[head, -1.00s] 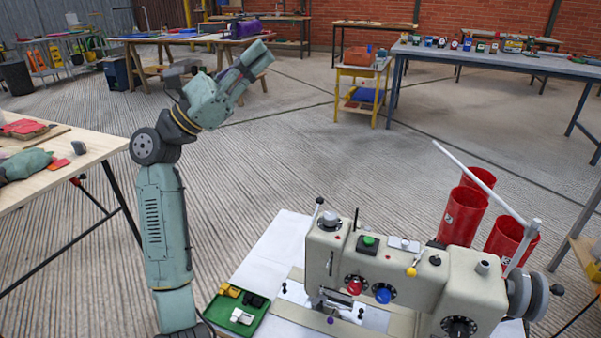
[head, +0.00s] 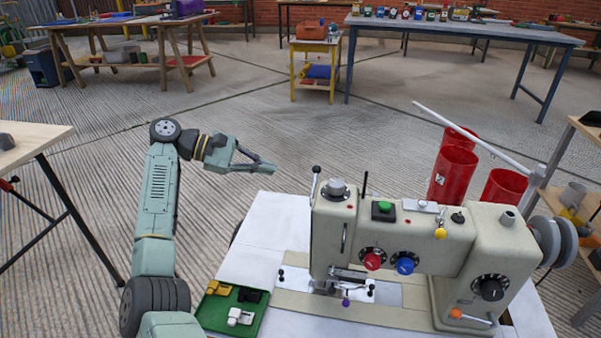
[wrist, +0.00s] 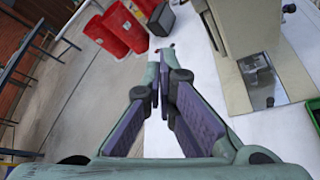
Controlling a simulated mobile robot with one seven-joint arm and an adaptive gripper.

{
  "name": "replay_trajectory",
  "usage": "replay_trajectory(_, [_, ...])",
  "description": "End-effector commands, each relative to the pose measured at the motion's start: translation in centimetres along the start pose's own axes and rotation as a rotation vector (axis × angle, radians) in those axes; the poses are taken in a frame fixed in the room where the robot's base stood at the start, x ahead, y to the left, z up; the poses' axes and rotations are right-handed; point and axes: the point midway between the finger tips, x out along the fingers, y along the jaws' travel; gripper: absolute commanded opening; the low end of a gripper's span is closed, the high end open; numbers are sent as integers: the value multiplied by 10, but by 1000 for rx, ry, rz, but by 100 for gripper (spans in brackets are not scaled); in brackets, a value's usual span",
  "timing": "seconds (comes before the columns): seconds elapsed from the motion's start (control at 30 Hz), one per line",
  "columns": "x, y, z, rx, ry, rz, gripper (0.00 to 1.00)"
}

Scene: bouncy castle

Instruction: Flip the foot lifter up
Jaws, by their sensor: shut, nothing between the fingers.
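The cream sewing machine (head: 400,236) stands on a white table (head: 262,222), and its left head also shows in the wrist view (wrist: 234,40). Several small controls sit on it: a purple-tipped lever (head: 346,302) low by the needle area, an orange-tipped lever (head: 474,316) at lower right, a yellow knob (head: 440,234) and a black-knobbed rod (head: 316,172) at the left. I cannot tell for sure which is the foot lifter. My gripper (head: 272,167) is shut and empty, left of and apart from the machine head, above the table's far edge. Its fingertips meet in the wrist view (wrist: 254,58).
A green tray (head: 256,327) with small parts lies left of the machine. Red cones or bins (head: 453,176) and a long white rod (head: 470,142) stand behind its right side. A wooden table (head: 40,140) is at far left. The floor behind my gripper is clear.

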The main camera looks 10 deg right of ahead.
Motion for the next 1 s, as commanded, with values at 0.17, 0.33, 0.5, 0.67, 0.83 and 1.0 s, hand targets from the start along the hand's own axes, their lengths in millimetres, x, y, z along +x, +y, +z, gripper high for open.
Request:
replay_trajectory(0.17, [0, 1, 1, 0, -1, 2, 0])
replay_trajectory(0.33, [6, 1, 1, 1, -1, 2, 0])
replay_trajectory(0.5, [33, 1, 1, 1, -4, 1, 0])
replay_trajectory(0.67, [68, 1, 2, 1, -4, 1, 0])
replay_trajectory(0.83, [102, 1, 2, 1, -4, 2, 0])
replay_trajectory(1.0, [91, 2, 27, 2, -1, 5, 0])
